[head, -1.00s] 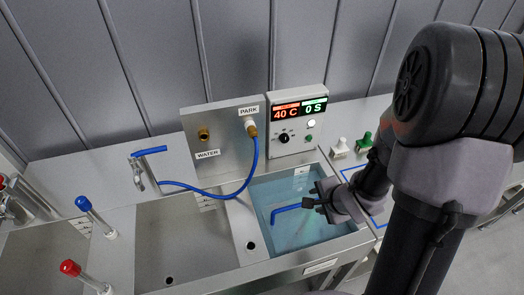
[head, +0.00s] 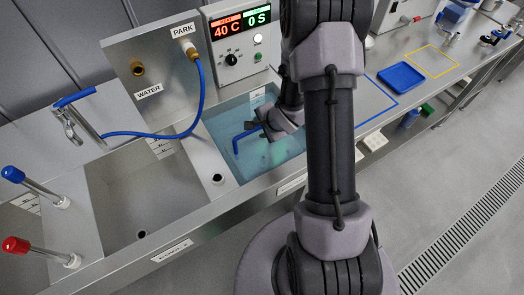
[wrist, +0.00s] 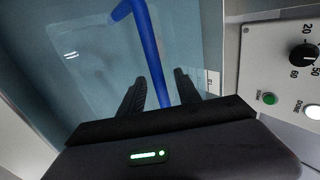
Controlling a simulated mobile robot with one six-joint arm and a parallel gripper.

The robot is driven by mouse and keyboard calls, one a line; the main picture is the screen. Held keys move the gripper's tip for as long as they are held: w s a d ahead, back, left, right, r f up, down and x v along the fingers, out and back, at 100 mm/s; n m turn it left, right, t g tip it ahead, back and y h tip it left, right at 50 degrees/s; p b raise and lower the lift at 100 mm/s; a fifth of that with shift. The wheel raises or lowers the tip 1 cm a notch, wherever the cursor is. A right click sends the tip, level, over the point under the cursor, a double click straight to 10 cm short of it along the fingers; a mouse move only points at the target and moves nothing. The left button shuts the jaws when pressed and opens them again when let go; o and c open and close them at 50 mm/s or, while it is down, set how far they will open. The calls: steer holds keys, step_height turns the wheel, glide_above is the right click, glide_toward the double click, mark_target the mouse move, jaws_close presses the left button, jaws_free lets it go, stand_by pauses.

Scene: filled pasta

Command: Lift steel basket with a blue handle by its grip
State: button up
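The basket's blue handle (head: 239,143) rises from the water bath (head: 221,140) in the head view, close to my gripper (head: 262,128). In the wrist view, the blue handle (wrist: 153,55) runs down between the two dark fingers of my gripper (wrist: 158,92). The fingers are apart, with a narrow gap seen on each side of the handle, so the gripper looks open around it. The handle bends at its top left end.
A control box (head: 241,43) reading 40 C and 0 S stands behind the bath. A blue hose (head: 201,95) runs from the PARK fitting to the left. An empty sink (head: 135,190) lies left of the bath. A blue tray (head: 401,76) sits on the counter at right.

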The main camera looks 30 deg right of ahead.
steer(key=shift+r, duration=0.15)
steer(key=shift+c, duration=0.7)
jaws_close()
stand_by(0.5)
